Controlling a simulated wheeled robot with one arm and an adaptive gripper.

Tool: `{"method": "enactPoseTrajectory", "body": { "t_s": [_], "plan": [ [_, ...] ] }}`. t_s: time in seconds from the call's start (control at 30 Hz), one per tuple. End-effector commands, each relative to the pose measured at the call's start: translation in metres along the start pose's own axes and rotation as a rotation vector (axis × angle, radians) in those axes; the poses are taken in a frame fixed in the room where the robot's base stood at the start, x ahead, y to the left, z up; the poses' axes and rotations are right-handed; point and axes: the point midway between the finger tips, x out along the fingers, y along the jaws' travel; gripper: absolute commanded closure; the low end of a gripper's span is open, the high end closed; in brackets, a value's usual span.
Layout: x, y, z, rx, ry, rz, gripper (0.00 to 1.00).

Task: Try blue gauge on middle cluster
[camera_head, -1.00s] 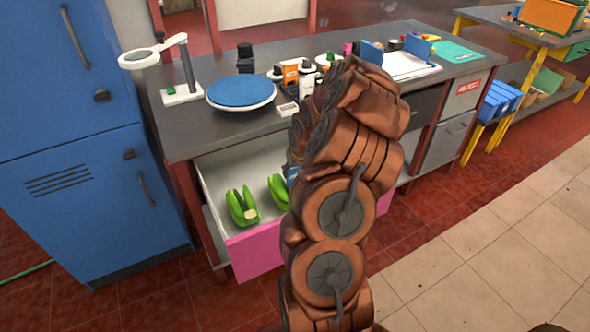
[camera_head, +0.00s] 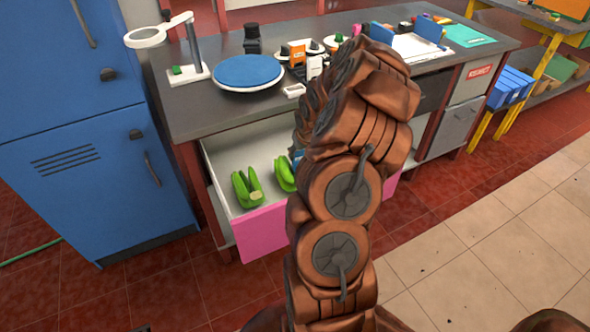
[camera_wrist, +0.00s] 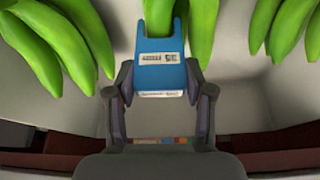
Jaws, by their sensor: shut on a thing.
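In the wrist view my gripper (camera_wrist: 160,92) is shut on the blue gauge (camera_wrist: 161,72), a flat blue piece with white labels and a notch at its far end. The middle cluster (camera_wrist: 160,16) of green stems lies just beyond, and part of it shows between the gauge's prongs. I cannot tell whether the gauge touches it. The left cluster (camera_wrist: 75,45) and right cluster (camera_wrist: 290,30) are to either side. In the head view two green clusters show in the open drawer, the left one (camera_head: 247,188) and another (camera_head: 285,173). My arm hides the rest; only a bit of blue shows beside it.
The pink-fronted drawer (camera_head: 262,232) is open below the grey workbench (camera_head: 190,118). On the bench are a blue round plate (camera_head: 248,72), a magnifier lamp (camera_head: 150,37) and small bottles. A blue cabinet (camera_head: 75,150) stands at left.

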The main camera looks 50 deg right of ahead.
Motion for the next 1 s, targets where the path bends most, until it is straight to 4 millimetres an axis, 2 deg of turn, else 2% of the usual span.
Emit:
{"method": "enactPoseTrajectory", "body": {
  "t_s": [1.0],
  "plan": [
    [-0.046,0.0,-0.02,0.0,0.003,0.0,0.78]
  ]
}}
